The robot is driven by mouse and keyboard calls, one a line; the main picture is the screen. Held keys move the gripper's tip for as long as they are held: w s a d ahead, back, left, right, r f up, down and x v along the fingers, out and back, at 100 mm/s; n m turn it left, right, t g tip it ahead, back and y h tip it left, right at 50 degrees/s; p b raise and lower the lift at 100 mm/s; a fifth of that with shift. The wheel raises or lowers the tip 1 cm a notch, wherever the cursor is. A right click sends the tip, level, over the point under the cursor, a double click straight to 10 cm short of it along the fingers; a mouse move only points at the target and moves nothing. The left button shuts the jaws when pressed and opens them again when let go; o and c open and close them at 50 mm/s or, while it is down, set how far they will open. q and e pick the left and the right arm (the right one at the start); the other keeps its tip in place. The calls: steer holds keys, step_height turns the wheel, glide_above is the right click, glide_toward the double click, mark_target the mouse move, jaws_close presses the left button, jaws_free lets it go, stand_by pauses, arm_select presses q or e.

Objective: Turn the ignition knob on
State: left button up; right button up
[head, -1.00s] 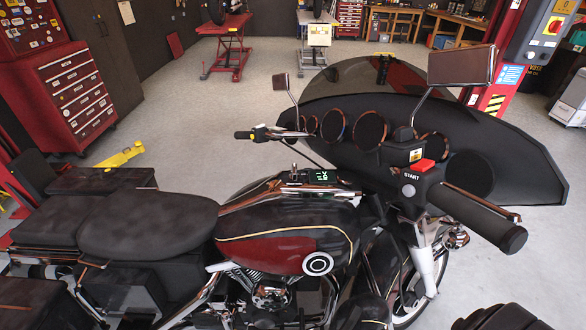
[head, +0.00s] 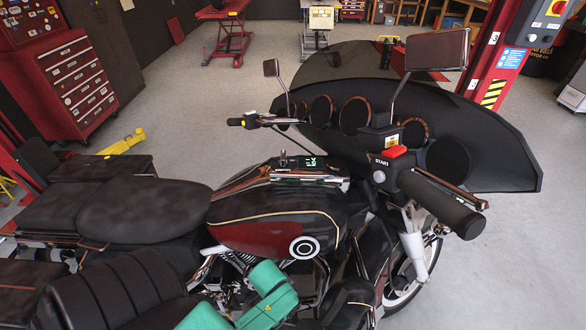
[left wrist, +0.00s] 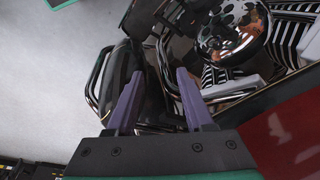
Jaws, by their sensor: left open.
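The motorcycle's dark red and black tank (head: 270,222) fills the middle of the head view. On its top console is a small upright knob (head: 283,159), which looks like the ignition knob, beside a lit green display (head: 313,163). Its turn position is too small to tell. My left arm, with teal parts, comes in low in front of the engine; its fingers do not show in the head view. In the left wrist view my left gripper (left wrist: 157,98) has its two purple fingers apart and empty, with chrome engine parts (left wrist: 230,35) beyond. My right gripper is not in view.
The handlebar grip (head: 440,203) and a red switch (head: 391,152) stand right of the tank. The black seat (head: 140,215) is at left, the fairing (head: 465,130) at the far right. A red tool cabinet (head: 80,85) stands behind on open floor.

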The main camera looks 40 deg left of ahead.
arm_select(q)
step_height(320, 180, up, 8)
steer(key=w, duration=0.2)
steer(key=n+t+y, duration=0.8)
steer(key=n+y, duration=0.1)
glide_toward(283, 158)
steer(key=shift+h, duration=0.3)
steer(key=p+x, duration=0.1)
steer(key=x, duration=0.5)
steer(key=p+x, duration=0.1)
steer(key=x, duration=0.5)
steer(key=shift+a+r, duration=0.2)
steer(key=shift+a, duration=0.05)
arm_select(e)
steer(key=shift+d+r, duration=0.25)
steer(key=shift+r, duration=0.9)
arm_select(q)
jaws_close()
